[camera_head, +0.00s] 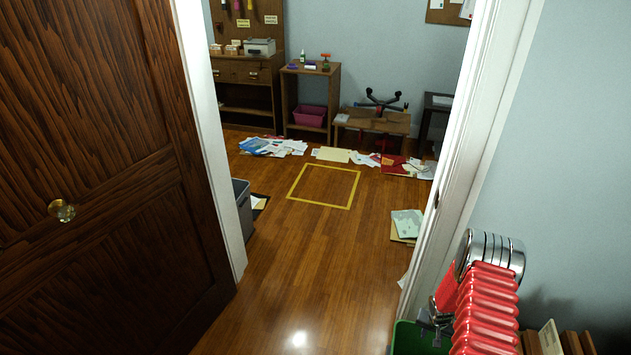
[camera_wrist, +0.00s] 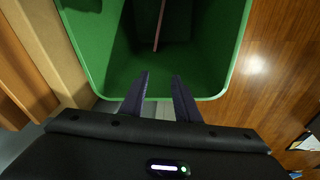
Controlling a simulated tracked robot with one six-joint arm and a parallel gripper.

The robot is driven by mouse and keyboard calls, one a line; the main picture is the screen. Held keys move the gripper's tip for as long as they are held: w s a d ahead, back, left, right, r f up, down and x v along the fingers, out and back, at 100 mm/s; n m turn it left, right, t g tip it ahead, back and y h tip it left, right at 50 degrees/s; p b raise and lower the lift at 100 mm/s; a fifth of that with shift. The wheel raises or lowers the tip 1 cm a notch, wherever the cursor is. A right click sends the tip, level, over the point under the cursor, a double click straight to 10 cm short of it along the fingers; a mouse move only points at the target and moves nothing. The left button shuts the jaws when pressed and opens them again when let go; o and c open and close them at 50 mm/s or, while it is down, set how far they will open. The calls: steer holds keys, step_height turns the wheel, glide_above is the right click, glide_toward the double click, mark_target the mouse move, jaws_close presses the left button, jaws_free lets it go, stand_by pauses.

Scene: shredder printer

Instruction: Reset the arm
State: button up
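My red and silver arm is folded at the lower right of the head view. My gripper (camera_head: 434,322) is small and dark there, beside the arm and over a green bin (camera_head: 403,340). In the wrist view my gripper (camera_wrist: 160,77) has its two dark fingers apart with nothing between them. The fingers point over the near rim of the green bin (camera_wrist: 88,55). A thin pinkish stick (camera_wrist: 160,26) shows inside the bin. I cannot tell what it belongs to.
An open dark wooden door (camera_head: 100,190) stands left of a white-framed doorway. Beyond it are a yellow floor square (camera_head: 325,186), scattered papers (camera_head: 272,146), a grey bin (camera_head: 243,208) and wooden furniture (camera_head: 310,100). Wooden pieces (camera_head: 560,342) stand at lower right. The doorway floor is clear.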

steer(key=w+a+r+n, duration=0.1)
steer(key=w+a+r, duration=0.15)
steer(key=r, duration=0.95)
steer(key=w+a+r, duration=0.1)
steer(key=w+r, duration=0.2)
steer(key=r, duration=0.9)
steer(key=s+a+r+n+t, duration=0.1)
steer(key=s+a+r, duration=0.15)
steer(key=r, duration=0.75)
steer(key=s+a+r+t, duration=0.1)
steer(key=a+r, duration=0.3)
steer(key=r, duration=0.5)
steer(key=s+a+r+n+t, duration=0.1)
steer(key=s+a+r, duration=0.3)
steer(key=s+r, duration=0.25)
steer(key=s+a+r, duration=0.4)
steer(key=s+r, duration=0.1)
steer(key=r, duration=0.3)
steer(key=s+a+r+n, duration=0.1)
steer(key=s+a+r, duration=0.1)
steer(key=s, duration=0.6)
steer(key=s+a+r+n+t+y, duration=0.1)
steer(key=s+a+r, duration=0.2)
steer(key=s+a, duration=0.2)
steer(key=s, duration=0.3)
steer(key=shift+n, duration=0.3)
steer(key=shift+a, duration=0.1)
